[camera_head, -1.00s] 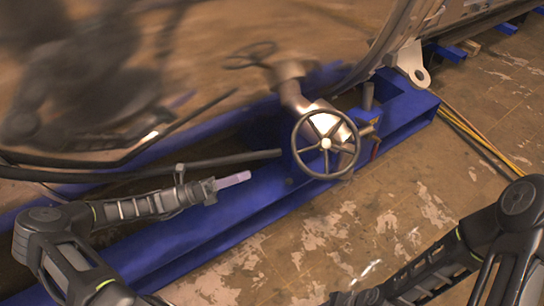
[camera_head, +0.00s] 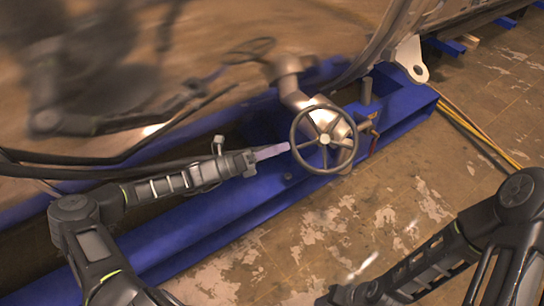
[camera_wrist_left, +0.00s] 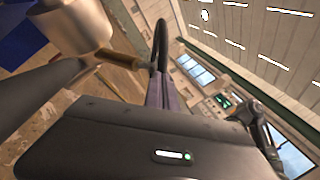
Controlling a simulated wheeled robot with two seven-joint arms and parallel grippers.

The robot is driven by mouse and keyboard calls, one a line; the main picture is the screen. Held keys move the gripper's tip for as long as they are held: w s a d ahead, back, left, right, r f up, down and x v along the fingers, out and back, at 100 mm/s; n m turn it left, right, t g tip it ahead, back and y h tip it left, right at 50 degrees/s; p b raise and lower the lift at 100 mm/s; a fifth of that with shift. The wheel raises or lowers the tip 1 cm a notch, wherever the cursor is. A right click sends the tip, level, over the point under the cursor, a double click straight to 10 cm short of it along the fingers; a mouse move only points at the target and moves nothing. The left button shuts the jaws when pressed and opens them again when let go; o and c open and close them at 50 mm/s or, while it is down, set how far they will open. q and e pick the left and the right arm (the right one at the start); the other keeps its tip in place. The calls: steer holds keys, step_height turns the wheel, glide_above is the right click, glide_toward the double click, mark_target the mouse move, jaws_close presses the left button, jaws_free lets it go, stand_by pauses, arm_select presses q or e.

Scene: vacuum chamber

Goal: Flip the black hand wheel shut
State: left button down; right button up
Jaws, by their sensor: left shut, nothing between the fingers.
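The black hand wheel (camera_head: 324,139) has a round rim, several spokes and a pale hub. It sits in front of a metal valve pipe in the middle of the head view. My left gripper (camera_head: 283,149) is shut and empty, with its purple fingers pointing at the left side of the rim. The fingertips are very close to the rim; I cannot tell if they touch. In the left wrist view the purple fingers (camera_wrist_left: 164,93) show below a dark curved bar, which looks like the wheel rim (camera_wrist_left: 160,45).
The metal pipe (camera_head: 293,88) rises behind the wheel beside the large shiny chamber (camera_head: 250,25). A blue frame (camera_head: 225,209) runs under it. A black hose (camera_head: 90,172) lies behind my left arm. Yellow cables (camera_head: 468,127) lie on the worn floor at right.

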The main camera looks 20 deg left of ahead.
arm_select(q)
steer(key=shift+w+r, duration=0.1)
steer(key=w+r, duration=0.1)
steer(key=w, duration=0.1)
steer(key=w+a+r+p, duration=0.1)
steer(key=w+r, duration=0.1)
steer(key=shift+r, duration=0.15)
arm_select(e)
steer(key=shift+r, duration=0.65)
